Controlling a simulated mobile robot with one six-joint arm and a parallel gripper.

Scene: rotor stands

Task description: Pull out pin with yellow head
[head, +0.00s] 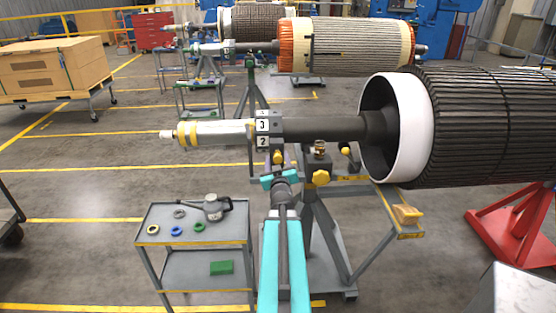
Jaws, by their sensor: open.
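A large yellow head (320,177) sits on the stand under the shaft, just right of my wrist. A smaller yellow head (278,157) shows right at my gripper, below the number plates. Another yellow knob (346,150) is further right. I cannot tell which of them belongs to the pin, and no pin shank is visible. My gripper (280,160) is open at the end of my teal arm, raised just below the shaft collar. The small yellow head appears between or just behind its fingers; I cannot tell whether they touch it.
The shaft (335,128) of the large dark rotor (490,125) crosses just above my gripper. The grey stand (327,235) is close on the right. A cart (150,236) with rings and a grey can stands at left. A red stand (515,225) is at right.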

